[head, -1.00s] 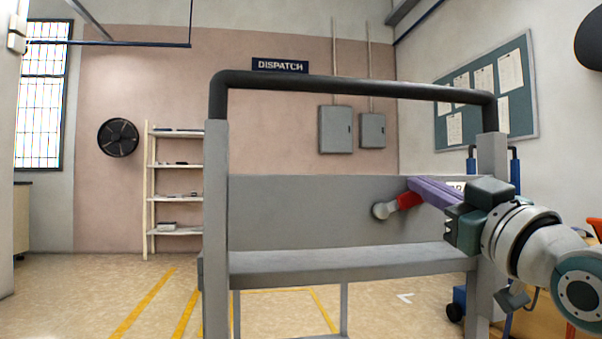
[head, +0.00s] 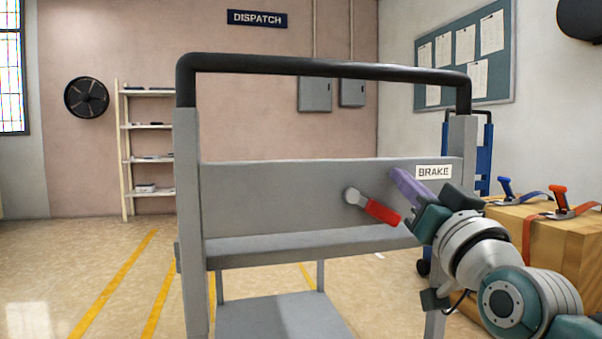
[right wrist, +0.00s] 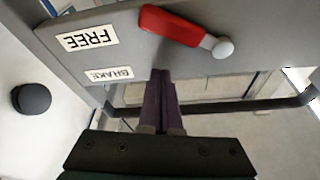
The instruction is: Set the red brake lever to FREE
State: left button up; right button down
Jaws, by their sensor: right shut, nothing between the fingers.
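The red brake lever (head: 382,211) is on the grey panel of the cart. It slants down to the right from its round grey pivot (head: 353,196). The white BRAKE label (head: 433,172) is right of and above the lever. In the right wrist view, turned upside down, the lever (right wrist: 170,25) points to the side of the FREE label (right wrist: 88,40), away from the BRAKE label (right wrist: 110,75). My right gripper (head: 400,178) is shut and empty, its purple fingers above the lever and apart from it. The fingertips (right wrist: 161,76) show in the wrist view too. My left gripper is out of view.
The cart's black handle bar (head: 320,67) runs across above the panel, with grey posts at both sides. A wooden crate (head: 567,245) with straps stands at the right, a blue hand truck (head: 484,165) behind. The floor at the left is clear.

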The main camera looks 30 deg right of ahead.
jog(key=r+p, duration=0.1)
jog(key=d+r, duration=0.1)
jog(key=r, duration=0.1)
jog(key=shift+p, duration=0.4)
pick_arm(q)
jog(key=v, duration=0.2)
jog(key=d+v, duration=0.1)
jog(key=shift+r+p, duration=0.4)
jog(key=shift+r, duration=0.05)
pick_arm(e)
jog(key=v, duration=1)
jog(key=shift+a+f, duration=0.4)
jog(key=shift+f, duration=0.05)
jog(key=shift+s, duration=0.1)
